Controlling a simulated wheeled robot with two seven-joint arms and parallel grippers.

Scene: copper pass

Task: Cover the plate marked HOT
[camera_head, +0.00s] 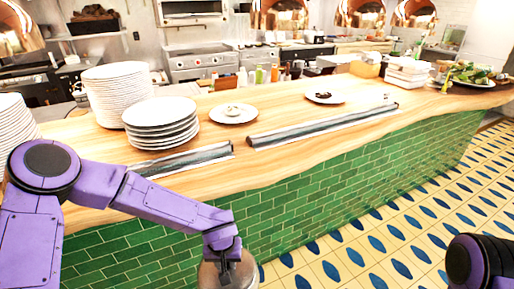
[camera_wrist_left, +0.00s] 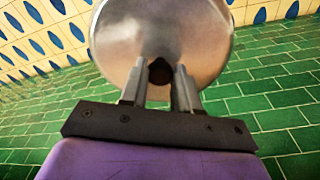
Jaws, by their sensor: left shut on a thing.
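My left gripper (camera_head: 228,262) is low in front of the green tiled counter front, below the countertop. It is shut on the dark knob of a round metal cover (camera_wrist_left: 165,35), which fills the top of the left wrist view. The cover also shows at the bottom edge of the head view (camera_head: 212,276), partly cut off. A white plate with pale food (camera_head: 233,114) stands on the wooden counter at the middle. Another white plate with dark food (camera_head: 325,97) stands farther right. No HOT mark is readable. Only a dark part of my right arm shows at the lower right; its gripper is out of view.
Stacks of white plates (camera_head: 161,122) crowd the left of the counter (camera_head: 283,106). The tiled floor (camera_head: 400,240) is clear.

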